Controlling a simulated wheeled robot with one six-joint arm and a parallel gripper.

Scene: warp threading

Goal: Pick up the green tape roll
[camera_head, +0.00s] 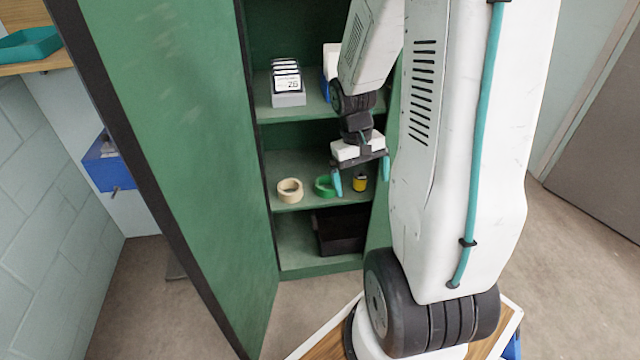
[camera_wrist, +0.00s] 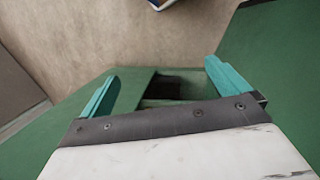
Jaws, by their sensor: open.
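The green tape roll (camera_head: 322,187) lies on the middle shelf of the green cabinet, between a beige tape roll and a small yellow and black item. In the head view, one teal finger of my gripper covers part of its right side. My gripper (camera_head: 362,175) is open and empty in front of that shelf, with its fingers pointing down. I cannot tell the exact gap between finger and roll. In the wrist view the open fingers of my gripper (camera_wrist: 162,72) show, but no tape roll is visible.
The beige tape roll (camera_head: 290,190) and the yellow and black item (camera_head: 360,183) share the shelf. A box of cards (camera_head: 287,85) stands on the shelf above, a black bin (camera_head: 341,232) below. The open cabinet door (camera_head: 180,150) stands at left.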

